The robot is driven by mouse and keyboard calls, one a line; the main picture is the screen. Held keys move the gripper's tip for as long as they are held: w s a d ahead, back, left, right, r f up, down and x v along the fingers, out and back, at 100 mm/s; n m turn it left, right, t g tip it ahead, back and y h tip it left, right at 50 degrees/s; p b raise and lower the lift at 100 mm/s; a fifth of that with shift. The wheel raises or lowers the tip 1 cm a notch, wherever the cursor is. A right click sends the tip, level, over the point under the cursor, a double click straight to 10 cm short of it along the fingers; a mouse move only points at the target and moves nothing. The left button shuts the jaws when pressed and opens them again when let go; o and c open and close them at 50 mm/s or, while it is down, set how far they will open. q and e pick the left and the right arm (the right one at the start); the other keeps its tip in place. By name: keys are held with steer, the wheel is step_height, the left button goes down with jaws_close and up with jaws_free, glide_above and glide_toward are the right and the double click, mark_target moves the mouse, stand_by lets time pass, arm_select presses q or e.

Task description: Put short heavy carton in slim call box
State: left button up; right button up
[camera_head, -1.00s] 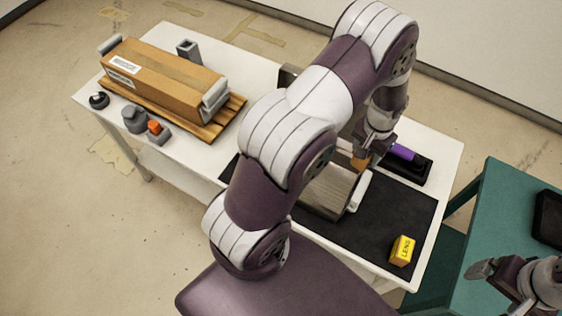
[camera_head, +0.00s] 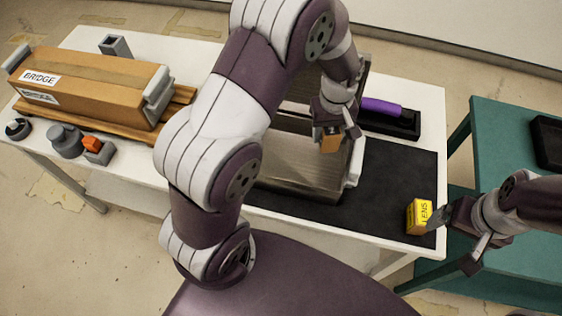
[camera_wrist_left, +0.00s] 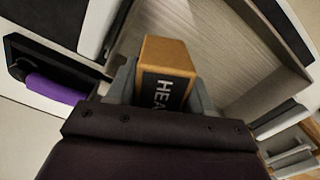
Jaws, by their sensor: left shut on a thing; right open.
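My left gripper (camera_head: 333,118) is shut on a small orange-brown carton (camera_head: 330,141). In the left wrist view the carton (camera_wrist_left: 167,68) sits between the two grey fingers and shows a dark label reading "HEA", the rest hidden. It is held above a grey open box (camera_head: 300,178) with a wood-grain interior, partly hidden by my left arm; whether they touch is unclear. I cannot tell whether this is the slim call box. My right gripper (camera_head: 454,243) is open and empty, one finger beside a yellow carton (camera_head: 419,217) marked "LENS".
A large carton (camera_head: 95,78) marked "BRIDGE" lies on a wooden pallet at left. Small grey pieces, one with an orange top (camera_head: 92,143), stand before it. A purple handle (camera_head: 381,106) lies in a black tray. The black mat (camera_head: 395,180) has free room. A green table (camera_head: 510,130) stands right.

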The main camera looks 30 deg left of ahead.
arm_select(q)
steer(key=s+a+f, duration=0.1)
steer(key=a+f, duration=0.1)
steer(key=a, duration=0.1)
steer(key=s+a+f+p, duration=0.1)
steer(key=a+f, duration=0.1)
steer(key=a, duration=0.1)
steer(key=s+a+f, duration=0.2)
steer(key=a, duration=0.1)
steer(key=shift+a+p, duration=0.3)
steer(key=shift+p, duration=0.05)
steer(key=f, duration=0.4)
steer(key=shift+s+a+f, duration=0.15)
steer(key=shift+a+f, duration=0.05)
steer(key=shift+f, duration=0.05)
steer(key=shift+f, duration=0.1)
steer(key=shift+f, duration=0.1)
steer(key=o, duration=1.3)
